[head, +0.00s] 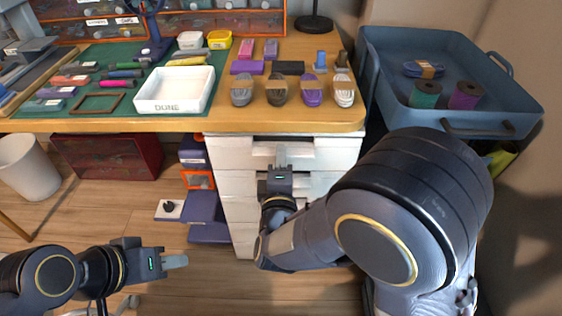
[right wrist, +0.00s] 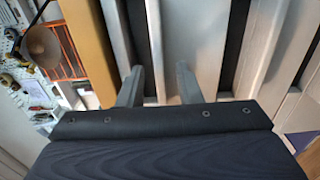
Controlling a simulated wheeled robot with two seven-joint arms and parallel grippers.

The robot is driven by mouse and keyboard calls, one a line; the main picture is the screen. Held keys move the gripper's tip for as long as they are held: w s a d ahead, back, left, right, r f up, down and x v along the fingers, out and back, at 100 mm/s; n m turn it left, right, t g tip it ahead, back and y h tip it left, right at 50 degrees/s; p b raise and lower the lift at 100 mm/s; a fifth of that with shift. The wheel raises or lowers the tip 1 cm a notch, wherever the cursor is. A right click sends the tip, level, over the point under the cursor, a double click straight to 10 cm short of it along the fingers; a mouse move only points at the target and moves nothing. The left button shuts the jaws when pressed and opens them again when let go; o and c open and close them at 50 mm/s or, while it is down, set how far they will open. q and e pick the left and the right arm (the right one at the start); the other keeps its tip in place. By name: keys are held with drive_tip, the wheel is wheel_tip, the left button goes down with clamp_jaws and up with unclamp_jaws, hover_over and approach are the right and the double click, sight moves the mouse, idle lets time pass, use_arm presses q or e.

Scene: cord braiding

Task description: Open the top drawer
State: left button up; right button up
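A white drawer cabinet (head: 236,215) stands under the front edge of the wooden workbench. Its top drawer (head: 335,152) lies just below the tabletop and looks closed. My right gripper (head: 281,155) is upright in front of the top drawer, its fingertips at the drawer's handle area. In the right wrist view the two fingers (right wrist: 158,82) are apart, with a pale bar of the drawer front between them; I cannot tell whether they touch it. My left gripper (head: 175,262) is low at the left, away from the cabinet, its fingers seen side-on.
The workbench (head: 300,119) carries cord bundles, a white tray (head: 175,106) and tools. A blue bin (head: 392,95) stands at the right. A wastebasket (head: 27,167) and red drawer box (head: 110,157) are at left.

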drive_tip(key=shift+w, duration=0.5)
drive_tip(key=shift+c, duration=0.3)
clamp_jaws()
